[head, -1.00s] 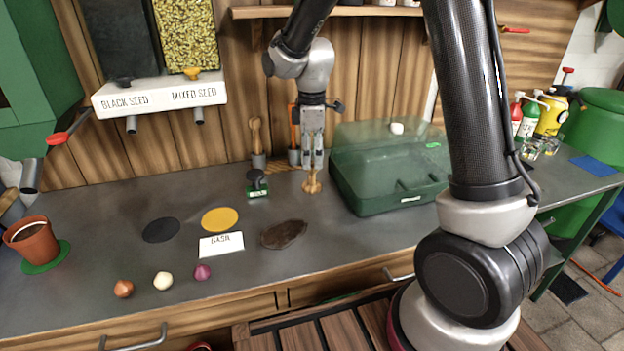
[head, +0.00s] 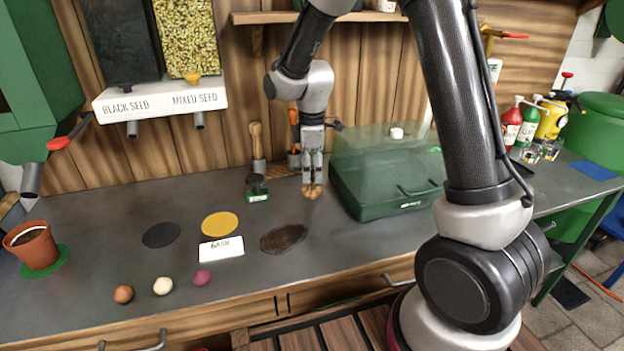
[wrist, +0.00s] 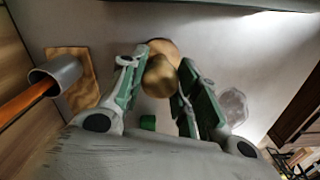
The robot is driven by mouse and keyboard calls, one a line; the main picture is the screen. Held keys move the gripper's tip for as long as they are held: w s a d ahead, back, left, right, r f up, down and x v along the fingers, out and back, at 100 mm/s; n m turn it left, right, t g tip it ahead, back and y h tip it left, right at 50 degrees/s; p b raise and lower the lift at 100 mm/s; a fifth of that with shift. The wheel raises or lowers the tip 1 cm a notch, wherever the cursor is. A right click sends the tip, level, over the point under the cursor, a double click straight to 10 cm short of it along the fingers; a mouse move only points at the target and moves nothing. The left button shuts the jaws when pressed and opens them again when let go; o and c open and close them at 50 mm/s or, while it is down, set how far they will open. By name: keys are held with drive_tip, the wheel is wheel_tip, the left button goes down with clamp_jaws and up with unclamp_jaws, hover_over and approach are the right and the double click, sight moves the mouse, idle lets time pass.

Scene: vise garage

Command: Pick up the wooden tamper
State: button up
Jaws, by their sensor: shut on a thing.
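The wooden tamper (head: 312,192) is a small light-brown turned piece at the back of the grey bench, left of the green case. My gripper (head: 312,179) points down over it, with its fingers on either side of its upper part. In the wrist view the tamper (wrist: 161,76) shows as a round golden-brown knob and a wider part between the green-padded fingers. My gripper is shut on it. The fingers hide much of its upper part in the head view, and I cannot tell whether its base touches the bench.
The green case (head: 388,185) stands close on the right. Bulbs, coloured discs and a white label (head: 222,249) lie toward the front left. Bench in front is fairly clear.

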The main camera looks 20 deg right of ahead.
drive_tip(key=shift+r, duration=0.65)
wheel_tip(320, 180, up, 2)
drive_tip(key=shift+s+a+r, duration=0.1)
drive_tip(key=shift+s+r, duration=0.05)
drive_tip(key=shift+s, duration=0.45)
drive_tip(key=s, duration=0.5)
drive_tip(key=s+a, duration=0.1)
drive_tip(key=s, duration=0.5)
drive_tip(key=s+a, duration=0.1)
drive_tip(key=s, duration=0.4)
drive_tip(key=shift+s, duration=0.35)
